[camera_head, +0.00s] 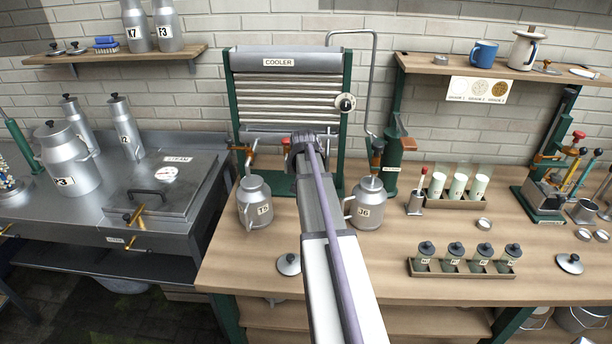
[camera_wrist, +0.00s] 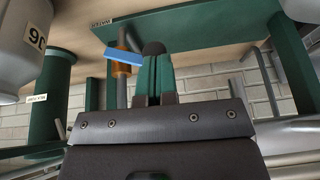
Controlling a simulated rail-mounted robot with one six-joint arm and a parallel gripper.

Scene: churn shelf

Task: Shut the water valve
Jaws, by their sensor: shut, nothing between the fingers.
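The water valve shows in the wrist view as a copper-coloured body (camera_wrist: 122,68) on a short grey pipe, with a blue lever handle (camera_wrist: 123,57) lying across the pipe line. An upside-down label reading WATER (camera_wrist: 102,21) is beside it.
Can J6 (camera_head: 369,204) stands close right of my arm, and another can (camera_head: 255,203) stands to the left. A green post (camera_head: 391,168) is behind J6. A loose lid (camera_head: 288,264) and a rack of small jars (camera_head: 461,268) lie nearer on the bench.

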